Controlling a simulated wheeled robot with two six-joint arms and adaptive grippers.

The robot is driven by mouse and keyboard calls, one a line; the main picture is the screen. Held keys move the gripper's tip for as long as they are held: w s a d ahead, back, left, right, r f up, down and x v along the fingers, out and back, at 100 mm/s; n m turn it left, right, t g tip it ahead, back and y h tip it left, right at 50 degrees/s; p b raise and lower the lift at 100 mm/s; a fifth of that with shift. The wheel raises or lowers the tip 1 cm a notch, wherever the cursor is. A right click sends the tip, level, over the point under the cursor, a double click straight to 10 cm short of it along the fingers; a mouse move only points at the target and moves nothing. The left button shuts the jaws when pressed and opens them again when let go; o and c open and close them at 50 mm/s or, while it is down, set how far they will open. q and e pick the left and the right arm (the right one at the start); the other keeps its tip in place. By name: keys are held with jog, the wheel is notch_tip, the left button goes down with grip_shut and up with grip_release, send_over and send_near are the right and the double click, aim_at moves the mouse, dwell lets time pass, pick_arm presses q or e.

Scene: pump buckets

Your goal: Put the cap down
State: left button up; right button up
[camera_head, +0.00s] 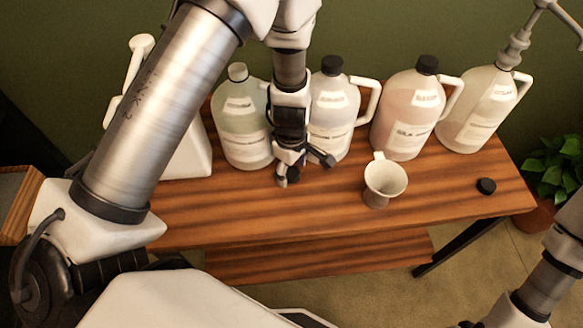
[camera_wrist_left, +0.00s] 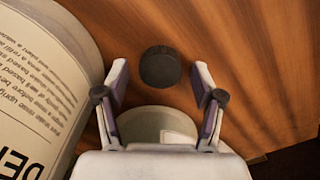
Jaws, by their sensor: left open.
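A black cap (camera_wrist_left: 160,67) shows in the left wrist view against the wooden table, between and just beyond the fingertips of my left gripper (camera_wrist_left: 158,82). The fingers are apart and do not appear to touch the cap. In the head view my left gripper (camera_head: 303,163) is low over the table (camera_head: 330,225), in front of the jugs, and hides that cap. Another black cap (camera_head: 486,186) lies at the right of the table. The jug (camera_head: 240,150) left of my gripper has an uncapped neck. My right gripper is out of view; only part of that arm shows.
Two capped jugs (camera_head: 333,88) (camera_head: 408,130) stand along the back, and a jug (camera_head: 480,120) with a pump stands at the right. A white container (camera_head: 190,155) is at the left. The front strip is clear.

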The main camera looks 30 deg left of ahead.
aim_at(291, 172)
pick_arm(q)
notch_tip(291, 172, up, 12)
jog(key=shift+r, duration=0.2)
dwell(0.4)
